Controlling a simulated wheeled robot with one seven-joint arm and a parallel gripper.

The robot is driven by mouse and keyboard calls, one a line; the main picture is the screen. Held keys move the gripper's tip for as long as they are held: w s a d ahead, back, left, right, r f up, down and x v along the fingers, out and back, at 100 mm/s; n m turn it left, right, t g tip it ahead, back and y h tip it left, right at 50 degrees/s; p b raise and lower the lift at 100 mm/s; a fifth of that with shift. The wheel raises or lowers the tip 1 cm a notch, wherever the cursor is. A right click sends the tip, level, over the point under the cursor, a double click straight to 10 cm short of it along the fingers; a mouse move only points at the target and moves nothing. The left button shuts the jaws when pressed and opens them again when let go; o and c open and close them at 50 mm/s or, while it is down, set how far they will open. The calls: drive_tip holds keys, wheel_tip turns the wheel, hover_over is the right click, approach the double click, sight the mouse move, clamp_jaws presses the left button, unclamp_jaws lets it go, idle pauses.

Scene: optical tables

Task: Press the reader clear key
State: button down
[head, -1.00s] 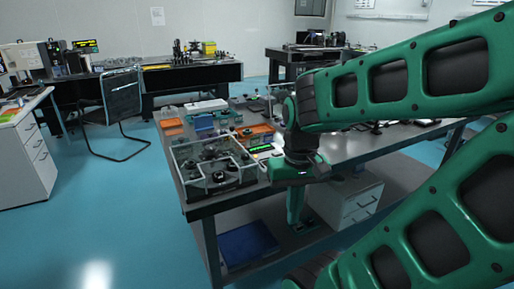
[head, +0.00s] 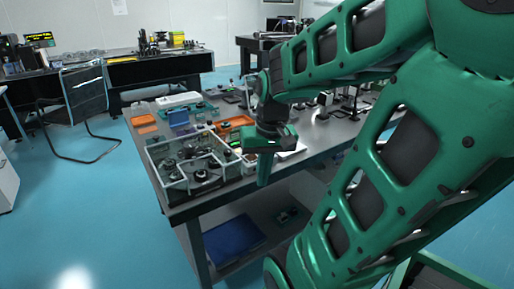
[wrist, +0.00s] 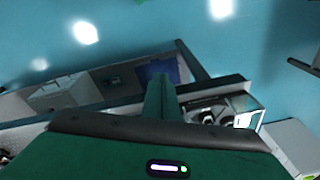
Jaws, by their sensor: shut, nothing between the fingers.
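In the wrist view the shut green fingers (wrist: 160,82) stand in front of the table edge, with nothing held.
A clear-walled box (head: 172,184) with dark round parts stands at the near left corner. Orange trays (head: 236,122) and a blue block (head: 179,118) lie behind. A chair (head: 82,97) stands left; floor between is free.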

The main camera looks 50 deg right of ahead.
drive_tip(key=w+d+r+m+t, duration=0.1)
drive_tip(key=w+d+r+t, duration=0.1)
drive_tip(key=w+d, duration=0.7)
drive_tip(key=w+d+r+m+t+h, duration=0.1)
drive_tip(key=w+d+t, duration=0.4)
drive_tip(key=w+d, duration=0.5)
drive_tip(key=shift+d+r+m+t, duration=0.3)
drive_tip(key=shift+d+r+m, duration=0.6)
drive_tip(key=shift+d, duration=0.25)
drive_tip(key=shift+w, duration=0.1)
drive_tip(key=shift+f, duration=4.35)
drive_tip(key=shift+f, duration=0.8)
drive_tip(key=shift+r, duration=0.85)
